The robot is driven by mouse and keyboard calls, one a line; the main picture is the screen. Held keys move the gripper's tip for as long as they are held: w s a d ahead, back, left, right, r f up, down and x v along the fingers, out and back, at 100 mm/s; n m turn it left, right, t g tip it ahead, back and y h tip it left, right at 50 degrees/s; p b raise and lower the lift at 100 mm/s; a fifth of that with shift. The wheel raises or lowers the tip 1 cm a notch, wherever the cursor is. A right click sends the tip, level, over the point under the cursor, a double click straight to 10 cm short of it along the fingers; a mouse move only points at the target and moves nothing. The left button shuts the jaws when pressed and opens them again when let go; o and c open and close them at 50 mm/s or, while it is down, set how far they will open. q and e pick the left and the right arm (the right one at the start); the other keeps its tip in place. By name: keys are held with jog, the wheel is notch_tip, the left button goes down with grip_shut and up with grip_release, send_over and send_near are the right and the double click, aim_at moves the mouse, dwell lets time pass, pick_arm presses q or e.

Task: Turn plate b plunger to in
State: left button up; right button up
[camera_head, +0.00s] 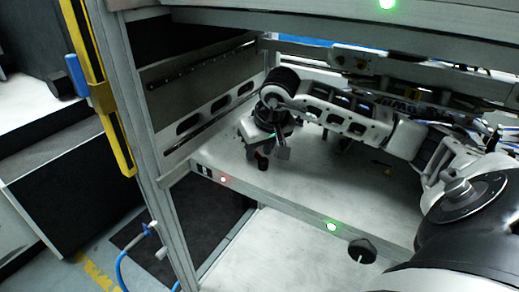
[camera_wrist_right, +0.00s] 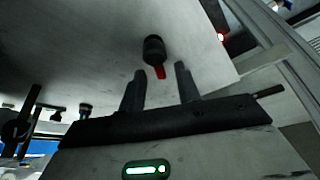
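A black plunger knob with a red part (camera_wrist_right: 154,50) stands out from a pale plate in the right wrist view. In the head view its small dark and reddish end (camera_head: 262,161) shows just under my right gripper (camera_head: 266,150). The two fingers of my right gripper (camera_wrist_right: 160,86) are apart, with nothing between them. The knob lies just beyond the fingertips, roughly in line with the gap, and the red part reaches toward them. I cannot tell whether a finger touches it. No plate letter is readable. My left gripper is not in view.
The pale shelf (camera_head: 310,195) carries a red light (camera_head: 223,179) and a green light (camera_head: 331,226) on its front edge. A black round knob (camera_head: 362,250) is lower right. A frame post (camera_head: 150,150) stands left of my right arm; a beam (camera_head: 330,28) crosses above.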

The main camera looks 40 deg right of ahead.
grip_shut()
